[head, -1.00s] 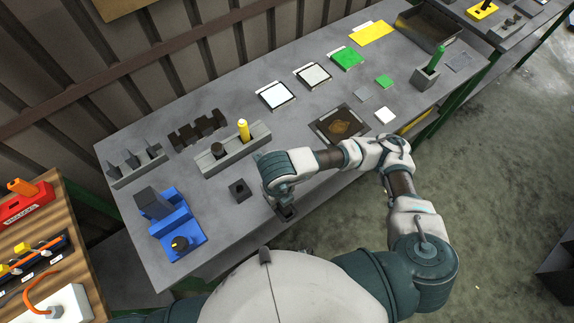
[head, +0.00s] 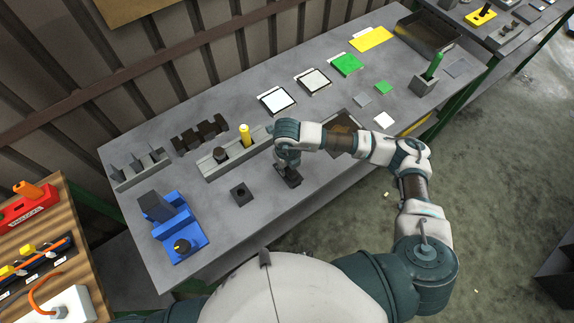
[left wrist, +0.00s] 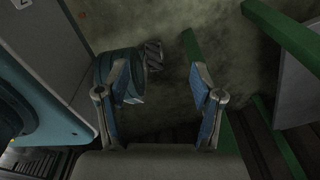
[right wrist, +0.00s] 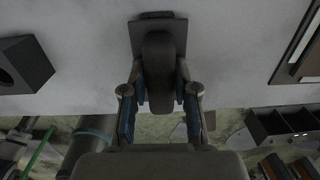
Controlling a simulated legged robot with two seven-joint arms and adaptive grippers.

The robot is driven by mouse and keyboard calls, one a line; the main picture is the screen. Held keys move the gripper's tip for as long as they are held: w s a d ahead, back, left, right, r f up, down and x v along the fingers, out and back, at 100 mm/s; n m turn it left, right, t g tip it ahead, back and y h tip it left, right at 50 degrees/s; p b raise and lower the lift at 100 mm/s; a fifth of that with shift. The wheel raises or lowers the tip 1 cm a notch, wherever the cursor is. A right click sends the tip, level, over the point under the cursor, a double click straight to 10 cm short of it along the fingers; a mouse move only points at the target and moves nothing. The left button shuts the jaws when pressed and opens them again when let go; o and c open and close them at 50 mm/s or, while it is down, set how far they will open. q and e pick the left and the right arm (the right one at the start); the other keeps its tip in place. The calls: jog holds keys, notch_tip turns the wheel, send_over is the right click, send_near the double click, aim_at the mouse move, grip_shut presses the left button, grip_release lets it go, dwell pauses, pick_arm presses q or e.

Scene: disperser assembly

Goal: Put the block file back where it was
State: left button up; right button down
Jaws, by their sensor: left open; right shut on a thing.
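My right gripper (head: 287,166) is shut on the block file (head: 291,179), a dark block with a flat plate. In the right wrist view, the block file's rounded dark grip (right wrist: 158,70) lies between the fingers of my right gripper (right wrist: 160,85), with the plate beyond it. The file is over the workbench between the open-topped dark block and the square brown plate; I cannot tell whether it touches the top. My left gripper (left wrist: 159,75) is open and empty in the left wrist view, with the floor behind it. It is outside the head view.
The workbench (head: 330,185) holds a grey rail (head: 247,152) with a yellow-handled tool (head: 245,134). A dark block with a hole (head: 241,194) stands left of the file. A blue fixture (head: 182,232) is at the left front. My right forearm partly covers the brown plate (head: 345,122).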

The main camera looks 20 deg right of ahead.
jog(key=shift+d, duration=0.1)
jog(key=c, duration=1.3)
grip_release()
jog(key=shift+d, duration=0.1)
jog(key=o, duration=0.4)
jog(key=shift+d, duration=0.1)
pick_arm(q)
jog(key=shift+w+d+r, duration=0.1)
jog(key=shift+w+d, duration=0.3)
jog(key=shift+w, duration=0.1)
